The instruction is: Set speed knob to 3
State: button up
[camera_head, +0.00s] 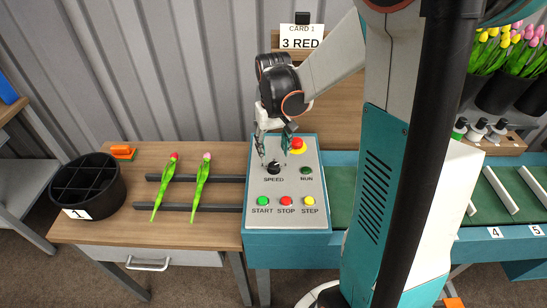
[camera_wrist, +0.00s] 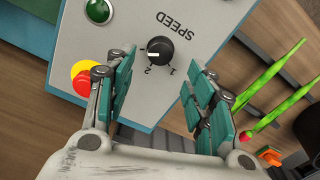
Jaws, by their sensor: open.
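The black speed knob (camera_wrist: 160,50) sits on the grey control panel (camera_wrist: 215,25), beside the word SPEED. Marks 1 and 2 show at its lower edge in the wrist view; a 3 cannot be made out. A pale pointer line on the knob points toward the left of that view. The knob also shows in the head view (camera_head: 273,168). My gripper (camera_wrist: 158,68) is open, with its teal fingers apart on either side of the knob in the wrist view. In the head view my gripper (camera_head: 273,150) is just above and behind the knob; contact cannot be told.
The red emergency button (camera_head: 297,145) and green RUN lamp (camera_head: 306,170) are near the knob. START (camera_head: 263,201), STOP (camera_head: 286,201) and STEP (camera_head: 309,201) buttons are in front. A card (camera_head: 301,38) reads "3 RED". Two tulips (camera_head: 165,187) lie on dark rails at left.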

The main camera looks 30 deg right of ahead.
aim_at(273, 164)
notch_tip(273, 164, up, 6)
dwell(0.7)
